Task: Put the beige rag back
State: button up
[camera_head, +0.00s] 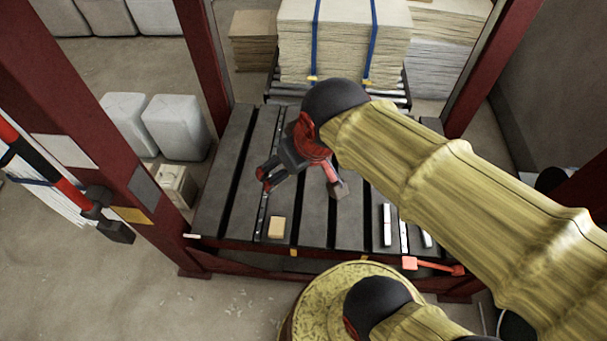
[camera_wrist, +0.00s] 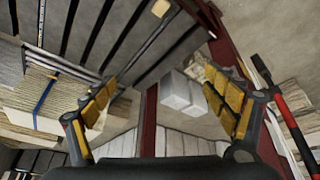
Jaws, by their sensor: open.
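A small beige block-shaped piece (camera_head: 277,227), which looks like the folded rag, lies flat near the front edge of the dark slatted table (camera_head: 235,175), left of the middle. It also shows at the top of the wrist view (camera_wrist: 160,8). My gripper (camera_head: 300,184) is above the table, behind the rag and a little to its right in the head view. In the wrist view its two yellow-padded fingers (camera_wrist: 160,80) stand wide apart with nothing between them. No contact with the rag shows.
Red posts (camera_head: 200,55) frame the table. A strapped beige stack (camera_head: 345,40) stands behind it. White bars (camera_head: 387,225) and an orange-red tool (camera_head: 435,265) lie at the front right. A red-and-black tool (camera_head: 60,180) is at the left. Pale containers (camera_head: 178,127) stand beyond the left side.

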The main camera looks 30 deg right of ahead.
jog(key=shift+m, duration=0.5)
jog(key=s, duration=0.2)
jog(key=s+r, duration=0.1)
jog(key=s, duration=0.1)
jog(key=shift+r, duration=0.1)
jog(key=shift+c, duration=0.3)
